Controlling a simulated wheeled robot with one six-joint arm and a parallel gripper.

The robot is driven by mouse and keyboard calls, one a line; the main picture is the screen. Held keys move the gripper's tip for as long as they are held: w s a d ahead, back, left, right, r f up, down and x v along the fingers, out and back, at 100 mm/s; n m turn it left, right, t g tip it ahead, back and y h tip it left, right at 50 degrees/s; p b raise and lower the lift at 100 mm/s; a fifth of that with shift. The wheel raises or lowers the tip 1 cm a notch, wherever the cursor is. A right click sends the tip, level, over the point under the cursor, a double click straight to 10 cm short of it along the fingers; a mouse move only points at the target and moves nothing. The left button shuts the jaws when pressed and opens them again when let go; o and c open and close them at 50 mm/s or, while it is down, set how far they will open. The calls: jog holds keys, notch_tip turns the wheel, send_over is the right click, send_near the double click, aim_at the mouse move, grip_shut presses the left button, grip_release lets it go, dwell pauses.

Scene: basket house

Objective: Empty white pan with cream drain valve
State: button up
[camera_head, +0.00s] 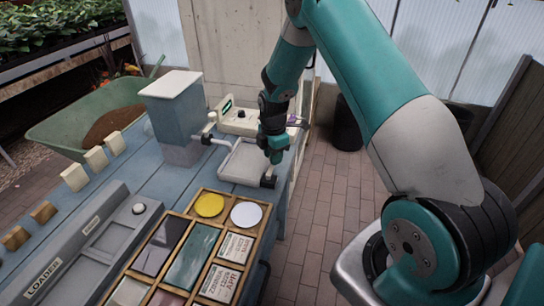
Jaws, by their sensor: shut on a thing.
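The white pan (243,162) is a shallow square tray on the blue bench near its right edge. I cannot make out what it holds. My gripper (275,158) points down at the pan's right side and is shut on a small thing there. That thing is mostly hidden by the jaws; from its place it appears to be the cream drain valve. A dark fitting (268,181) shows at the pan's front right corner, just below the gripper.
A grey-blue tank with a white lid (172,84) stands left of the pan, with a pale pipe (212,139) between them. A control box (238,119) is behind. A wooden divided tray (160,212) and grey loader (86,240) lie in front.

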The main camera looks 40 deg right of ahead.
jog(key=shift+a, duration=0.15)
jog(key=o, duration=0.9)
jog(key=shift+o, duration=0.2)
notch_tip(320, 180, up, 17)
jog(key=b, duration=0.2)
jog(key=shift+r, duration=0.2)
jog(key=s+a+r+m+y, duration=0.1)
jog(key=s+a+r+m, duration=0.4)
jog(key=s+a, duration=0.6)
jog(key=s+a+r+m+y, duration=0.1)
jog(key=s+a+m, duration=0.1)
jog(key=s+a, duration=0.4)
jog(key=s+a+r+m+y, duration=0.1)
jog(key=s+a+m+y, duration=0.1)
jog(key=s+a, duration=0.5)
jog(key=s, duration=0.4)
jog(key=shift+s+r+m, duration=0.2)
jog(key=shift+s+m, duration=0.2)
